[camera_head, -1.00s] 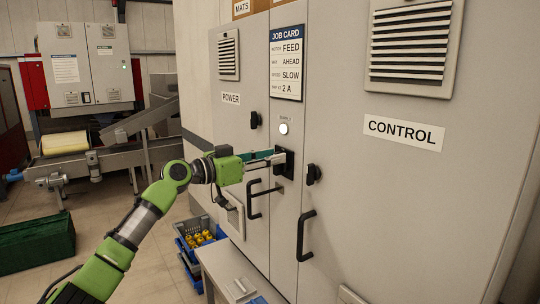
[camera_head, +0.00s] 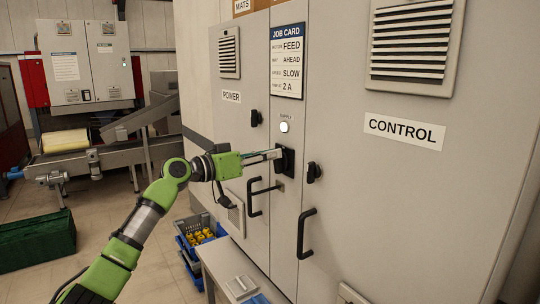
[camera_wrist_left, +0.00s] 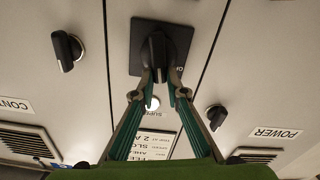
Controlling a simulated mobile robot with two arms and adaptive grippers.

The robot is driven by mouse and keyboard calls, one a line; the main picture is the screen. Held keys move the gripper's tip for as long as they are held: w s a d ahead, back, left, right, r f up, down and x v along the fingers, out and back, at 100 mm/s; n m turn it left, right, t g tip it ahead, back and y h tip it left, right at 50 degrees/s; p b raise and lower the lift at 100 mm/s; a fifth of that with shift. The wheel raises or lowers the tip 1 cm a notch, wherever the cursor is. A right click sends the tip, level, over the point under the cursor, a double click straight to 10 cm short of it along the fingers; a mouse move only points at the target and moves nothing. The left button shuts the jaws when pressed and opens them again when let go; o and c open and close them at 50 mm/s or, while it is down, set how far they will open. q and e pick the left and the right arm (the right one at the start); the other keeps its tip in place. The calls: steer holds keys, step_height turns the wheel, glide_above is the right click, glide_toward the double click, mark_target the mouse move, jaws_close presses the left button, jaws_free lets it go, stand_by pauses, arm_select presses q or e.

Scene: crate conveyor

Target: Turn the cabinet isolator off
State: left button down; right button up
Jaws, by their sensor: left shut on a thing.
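The isolator (camera_head: 289,161) is a black rotary handle on a dark square plate, on the narrow middle panel of the grey cabinet below the lit white supply lamp (camera_head: 284,127). My left gripper (camera_head: 277,154) reaches it from the left and is shut on the handle. In the left wrist view, the black handle (camera_wrist_left: 155,48) lies between the fingertips of my left gripper (camera_wrist_left: 160,80), in line with the fingers. Partly hidden lettering shows on the plate beside the handle. My right gripper is not in view.
Black knobs sit on the POWER door (camera_head: 255,118) and the CONTROL door (camera_head: 313,172). Black door handles (camera_head: 305,234) stick out below. A job card (camera_head: 287,62) hangs above the lamp. A bench (camera_head: 230,270) and blue crates (camera_head: 190,240) stand low by the cabinet.

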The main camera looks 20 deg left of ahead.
arm_select(q)
steer(key=n, duration=0.2)
steer(key=n+p, duration=0.1)
steer(key=n, duration=0.2)
steer(key=w+a+n+p, duration=0.1)
steer(key=n, duration=0.2)
steer(key=shift+a+f, duration=0.1)
steer(key=shift+f, duration=0.3)
steer(key=n, duration=0.1)
steer(key=n+p, duration=0.1)
steer(key=n, duration=0.1)
steer(key=shift+a+f, duration=0.1)
steer(key=shift+f, duration=0.15)
steer(key=shift+w+a+f+n+p, duration=0.1)
steer(key=shift+f+n+p, duration=0.15)
steer(key=shift+n+p, duration=0.55)
steer(key=shift+f+n+p, duration=0.25)
steer(key=shift+n, duration=1.05)
steer(key=c, duration=2)
jaws_free()
steer(key=shift+f, duration=0.1)
